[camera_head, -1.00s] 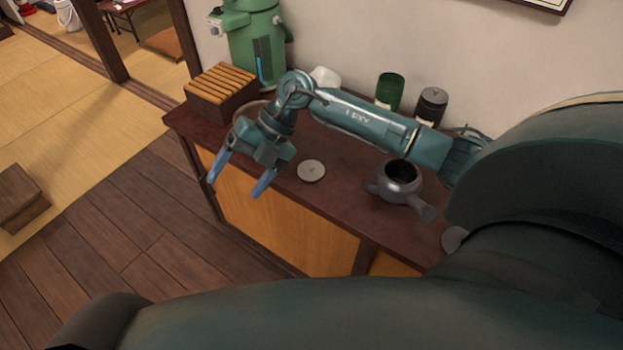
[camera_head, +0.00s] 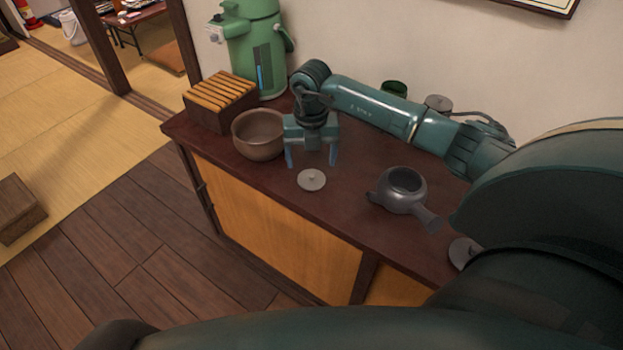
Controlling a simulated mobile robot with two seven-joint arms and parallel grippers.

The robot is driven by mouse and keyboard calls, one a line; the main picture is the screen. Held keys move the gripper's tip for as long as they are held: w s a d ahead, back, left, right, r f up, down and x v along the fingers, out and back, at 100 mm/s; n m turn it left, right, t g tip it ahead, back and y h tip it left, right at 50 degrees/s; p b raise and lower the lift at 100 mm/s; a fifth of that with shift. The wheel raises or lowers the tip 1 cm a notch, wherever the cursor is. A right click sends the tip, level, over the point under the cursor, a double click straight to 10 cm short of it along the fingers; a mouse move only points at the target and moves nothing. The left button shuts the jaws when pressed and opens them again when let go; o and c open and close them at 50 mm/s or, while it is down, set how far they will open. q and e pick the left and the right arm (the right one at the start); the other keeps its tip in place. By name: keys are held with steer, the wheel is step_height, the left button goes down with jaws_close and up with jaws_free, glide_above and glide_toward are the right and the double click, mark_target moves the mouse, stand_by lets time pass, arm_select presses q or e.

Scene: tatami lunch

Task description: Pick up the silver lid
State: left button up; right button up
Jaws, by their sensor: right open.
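A silver lid (camera_head: 312,180), a small round disc with a knob, lies flat on the dark wooden counter (camera_head: 345,212). My right gripper (camera_head: 312,160) points down with its fingers apart and nothing between them. Its fingertips are just behind the lid in the picture; I cannot tell how high above the counter they are. A second grey disc, lid-like (camera_head: 461,252), lies at the counter's right, partly hidden by my arm. My left gripper is not in view.
A brown bowl (camera_head: 258,136) stands close left of the right gripper. A dark teapot (camera_head: 403,190) with a side handle sits to the right. A slatted wooden box (camera_head: 220,102), a green air pot (camera_head: 258,50) and canisters (camera_head: 438,103) stand at the back.

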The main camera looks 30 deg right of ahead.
mark_target(311, 173)
step_height(311, 173, down, 5)
steer(key=shift+w+r, duration=0.1)
steer(key=c, duration=0.6)
